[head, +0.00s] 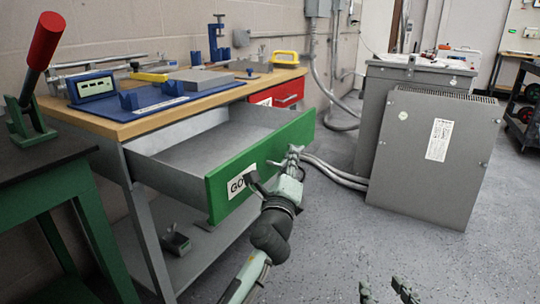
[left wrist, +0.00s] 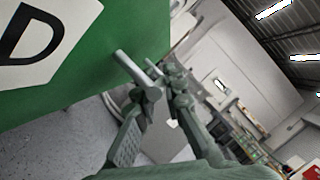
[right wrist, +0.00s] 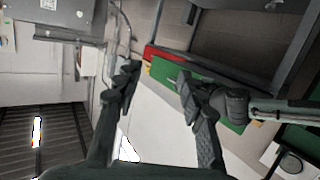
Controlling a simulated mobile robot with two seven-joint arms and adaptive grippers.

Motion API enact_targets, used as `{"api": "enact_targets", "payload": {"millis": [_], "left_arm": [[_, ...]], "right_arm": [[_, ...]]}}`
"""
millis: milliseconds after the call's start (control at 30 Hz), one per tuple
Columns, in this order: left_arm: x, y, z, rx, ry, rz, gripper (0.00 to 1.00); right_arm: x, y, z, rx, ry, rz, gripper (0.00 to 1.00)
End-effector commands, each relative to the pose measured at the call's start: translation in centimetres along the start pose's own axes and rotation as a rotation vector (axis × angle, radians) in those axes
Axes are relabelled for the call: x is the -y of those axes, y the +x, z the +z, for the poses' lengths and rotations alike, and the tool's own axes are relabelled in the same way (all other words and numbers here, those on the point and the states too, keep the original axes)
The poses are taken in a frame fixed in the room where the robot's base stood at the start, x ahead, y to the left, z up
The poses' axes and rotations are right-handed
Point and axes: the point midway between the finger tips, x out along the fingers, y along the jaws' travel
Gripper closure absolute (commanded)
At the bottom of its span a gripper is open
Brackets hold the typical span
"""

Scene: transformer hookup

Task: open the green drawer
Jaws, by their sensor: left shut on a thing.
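The green drawer (head: 262,163) under the workbench is pulled well out, and its grey inside shows empty. My left gripper (head: 290,160) is at the drawer front, shut on its handle. In the left wrist view the metal handle bar (left wrist: 134,72) runs between the fingers, next to the white label (left wrist: 45,35) on the green front. My right gripper (head: 390,291) is low at the bottom edge of the head view, away from the drawer. In the right wrist view its fingers (right wrist: 158,88) are apart with nothing between them, and the green front (right wrist: 200,90) shows beyond.
A red drawer (head: 280,95) is shut behind the green one. A grey transformer cabinet (head: 430,150) stands to the right, with conduits (head: 335,172) near the floor. A green stand with a red-handled lever (head: 43,42) is at the left. The floor in front is clear.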

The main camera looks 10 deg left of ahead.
Motion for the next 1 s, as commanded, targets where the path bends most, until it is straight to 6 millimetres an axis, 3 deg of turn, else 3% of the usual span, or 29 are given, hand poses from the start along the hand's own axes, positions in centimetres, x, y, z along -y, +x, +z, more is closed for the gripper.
{"api": "enact_targets", "payload": {"millis": [200, 600, 633, 800, 1000], "left_arm": [[1.0, -0.6, -1.5, 0.001, 0.000, 0.002, 1.00], [1.1, -0.7, -1.6, 0.001, 0.001, 0.002, 1.00], [1.1, -0.7, -1.6, 0.001, 0.001, 0.002, 0.89], [1.1, -0.7, -1.6, 0.001, 0.001, 0.002, 0.69], [1.1, -0.7, -1.6, 0.001, 0.001, 0.001, 0.69]], "right_arm": [[0.5, 0.0, -1.0, -0.049, 0.007, -0.009, 0.60], [0.5, 0.0, -1.2, -0.058, 0.009, -0.011, 0.60], [0.5, 0.0, -1.2, -0.058, 0.009, -0.011, 0.60], [0.6, 0.0, -1.2, -0.057, 0.009, -0.011, 0.60], [0.6, 0.0, -1.2, -0.057, 0.008, -0.011, 0.60]]}}
